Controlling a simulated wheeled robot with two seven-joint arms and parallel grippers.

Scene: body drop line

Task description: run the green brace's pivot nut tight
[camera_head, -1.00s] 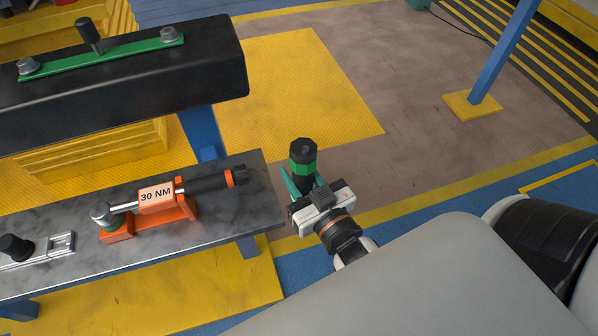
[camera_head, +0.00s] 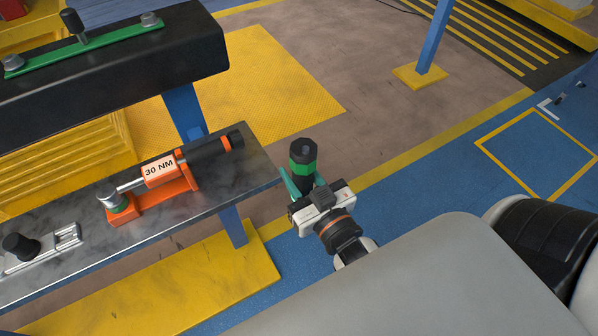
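The green brace (camera_head: 110,42) is a flat green bar lying along the top of a black beam at the upper left. It has a silver nut at its left end (camera_head: 13,64) and another at its right end (camera_head: 150,20). A black upright handle (camera_head: 73,22) stands on it between them. Which nut is the pivot nut, I cannot tell. My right gripper (camera_head: 305,183) is shut on an upright black tool with a green band (camera_head: 303,158), held well to the right of the beam and clear of the bench. My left gripper is not in view.
A grey bench (camera_head: 226,180) at the left carries a 30 NM torque wrench (camera_head: 160,170) in an orange cradle (camera_head: 150,203) and a silver fixture (camera_head: 65,238) beside a black knob (camera_head: 18,246). A blue post (camera_head: 434,40) stands at the upper right. Open floor lies around my gripper.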

